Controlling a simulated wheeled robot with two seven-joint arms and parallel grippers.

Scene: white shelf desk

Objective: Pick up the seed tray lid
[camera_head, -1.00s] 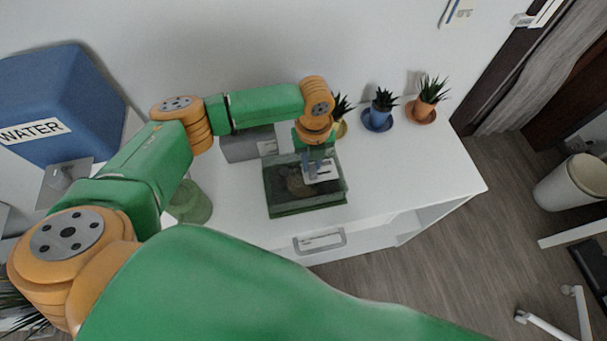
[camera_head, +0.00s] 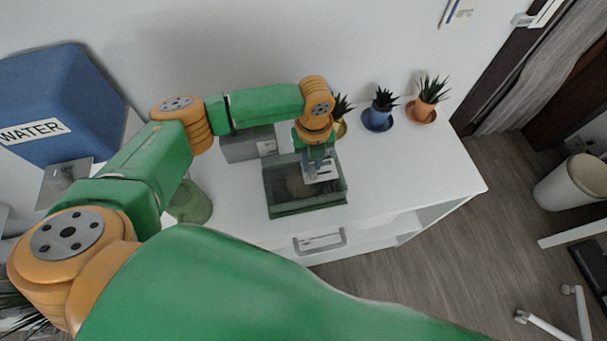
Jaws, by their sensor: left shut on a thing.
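The seed tray (camera_head: 306,207) is a dark green box on the white desk, with a clear lid (camera_head: 282,178) over it. Something brownish shows through the lid. My left gripper (camera_head: 318,178) comes down from above at the right part of the lid and is shut on it. The gripper and wrist hide part of the lid's far right side. I cannot tell whether the lid is clear of the tray's rim. My right gripper is out of view.
Potted plants in blue (camera_head: 378,118) and terracotta (camera_head: 421,108) pots stand at the back right; another is partly behind my wrist. A grey box (camera_head: 243,146) is behind the tray, a green glass vessel (camera_head: 190,205) left. The desk's right part (camera_head: 430,165) is clear.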

